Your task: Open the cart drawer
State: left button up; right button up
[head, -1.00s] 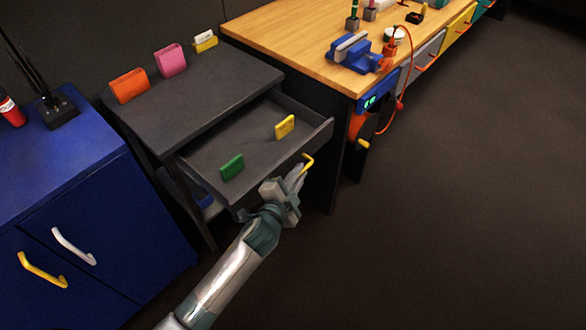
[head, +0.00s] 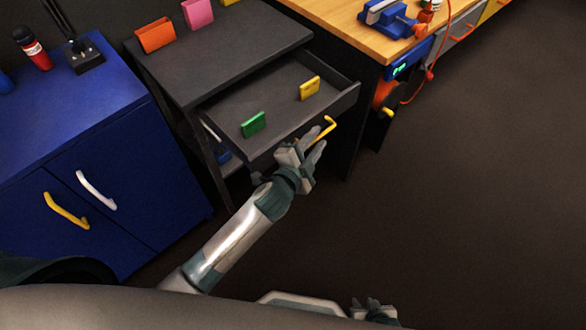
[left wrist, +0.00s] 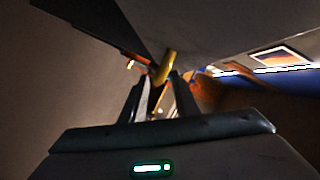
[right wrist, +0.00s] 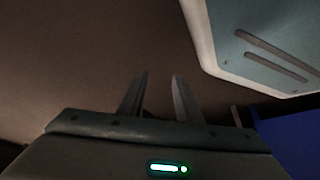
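The dark grey cart (head: 225,60) has its top drawer (head: 285,105) pulled well out. A green block (head: 253,124) and a yellow block (head: 309,88) stand in the drawer. The drawer's yellow handle (head: 329,127) shows on its front, and it also shows in the left wrist view (left wrist: 166,66). My left gripper (head: 319,143) is at the handle with its fingers apart; the handle lies at or just past the fingertips, and I cannot tell if they touch. My right gripper (right wrist: 155,85) is open and empty, low at the bottom of the head view.
A blue cabinet (head: 75,150) with white and yellow handles stands left of the cart. A wooden workbench (head: 345,15) with a blue vise (head: 388,18) stands to the right. Orange and pink holders sit on the cart top. The floor (head: 480,190) at right is clear.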

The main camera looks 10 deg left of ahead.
pick_arm(q)
jog(key=v, duration=1.5)
jog(key=shift+b, duration=0.4)
pick_arm(e)
jog(key=shift+s+d+f+g, duration=0.3)
jog(key=shift+s+d, duration=0.1)
jog(key=shift+d, duration=0.25)
pick_arm(q)
jog(key=shift+r, duration=0.1)
pick_arm(e)
jog(key=shift+a, duration=0.2)
